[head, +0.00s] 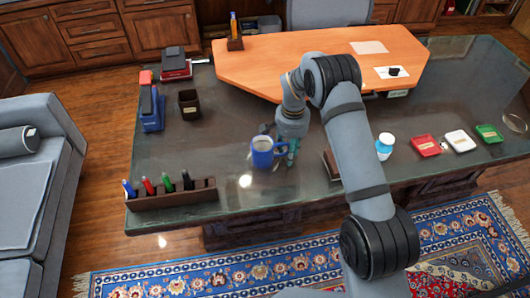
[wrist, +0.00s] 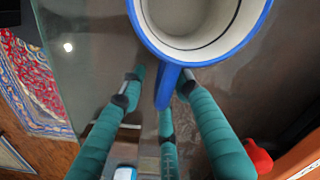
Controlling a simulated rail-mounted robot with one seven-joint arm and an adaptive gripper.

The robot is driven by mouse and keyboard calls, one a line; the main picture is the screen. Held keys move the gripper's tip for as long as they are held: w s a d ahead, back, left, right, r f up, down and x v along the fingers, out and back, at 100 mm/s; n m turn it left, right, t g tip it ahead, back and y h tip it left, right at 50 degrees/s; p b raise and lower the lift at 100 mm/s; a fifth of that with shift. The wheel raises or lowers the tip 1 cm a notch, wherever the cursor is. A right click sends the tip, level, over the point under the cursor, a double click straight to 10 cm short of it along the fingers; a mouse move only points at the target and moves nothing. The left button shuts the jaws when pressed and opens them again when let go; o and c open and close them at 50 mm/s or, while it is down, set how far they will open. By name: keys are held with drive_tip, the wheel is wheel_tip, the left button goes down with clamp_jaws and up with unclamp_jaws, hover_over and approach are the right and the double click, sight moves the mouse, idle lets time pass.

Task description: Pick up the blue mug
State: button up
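The blue mug (head: 264,152) stands upright on the glass desk, left of my gripper (head: 292,152) in the head view. In the wrist view the mug (wrist: 195,25) fills the top middle, with its white inside showing and its handle (wrist: 168,88) pointing down toward the fingers. My gripper (wrist: 163,85) has teal fingers, with tips on both sides of the handle and another finger below it. A gap shows between the left fingertip and the handle; the right tip is very close to it, and I cannot tell whether it touches. The gripper looks open.
A pen holder (head: 172,196) with several pens lies at the desk's front left. A dark cup (head: 190,104) and a blue holder (head: 151,112) stand behind it. A white-and-blue bottle (head: 384,148) stands to the right. The glass (head: 222,165) left of the mug is clear.

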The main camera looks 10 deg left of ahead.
drive_tip(key=shift+c, duration=1.3)
clamp_jaws()
